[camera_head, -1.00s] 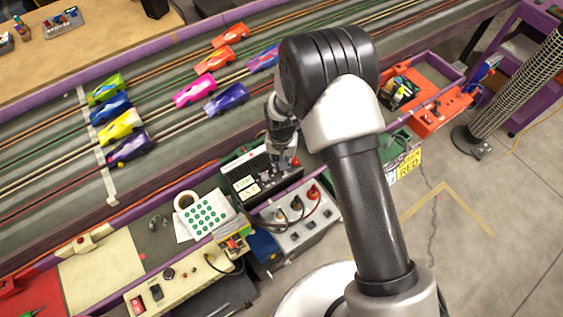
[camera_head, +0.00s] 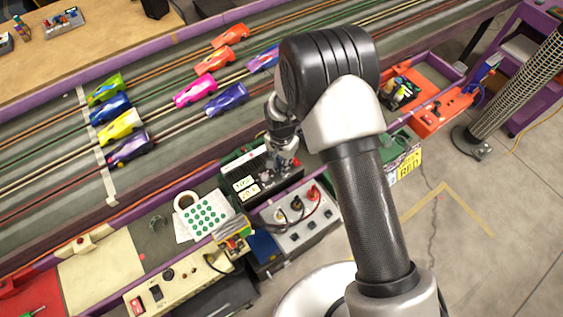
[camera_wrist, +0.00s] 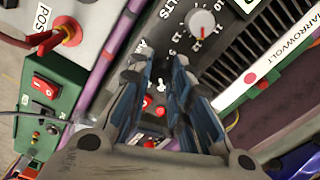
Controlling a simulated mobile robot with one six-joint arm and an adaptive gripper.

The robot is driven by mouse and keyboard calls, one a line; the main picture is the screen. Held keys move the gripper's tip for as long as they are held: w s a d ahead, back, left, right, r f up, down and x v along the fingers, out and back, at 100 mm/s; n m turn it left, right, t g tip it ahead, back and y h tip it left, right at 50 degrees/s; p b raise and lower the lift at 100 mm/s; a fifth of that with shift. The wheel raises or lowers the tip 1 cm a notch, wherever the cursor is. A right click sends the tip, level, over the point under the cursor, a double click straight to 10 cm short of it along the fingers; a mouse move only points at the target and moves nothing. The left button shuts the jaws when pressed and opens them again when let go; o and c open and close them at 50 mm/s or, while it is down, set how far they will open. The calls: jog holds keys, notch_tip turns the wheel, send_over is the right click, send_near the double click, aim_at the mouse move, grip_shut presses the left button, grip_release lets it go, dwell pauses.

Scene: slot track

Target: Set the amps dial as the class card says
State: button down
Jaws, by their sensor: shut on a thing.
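A black power supply (camera_head: 262,190) with two small lit displays (camera_head: 245,187) stands at the near edge of the track. My gripper (camera_head: 286,162) is down at its front panel. In the wrist view the white volts dial (camera_wrist: 201,23) shows beyond my gripper (camera_wrist: 157,75).
A grey box with red and black terminals (camera_head: 301,217) stands just in front of the supply. A white card with green dots (camera_head: 207,214) and a roll of tape (camera_head: 187,201) lie left. Several toy cars stand on the track (camera_head: 60,150) behind.

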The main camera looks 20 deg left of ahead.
jog(key=c, duration=1.4)
grip_release()
jog(key=shift+c, duration=0.2)
notch_tip(320, 180, up, 12)
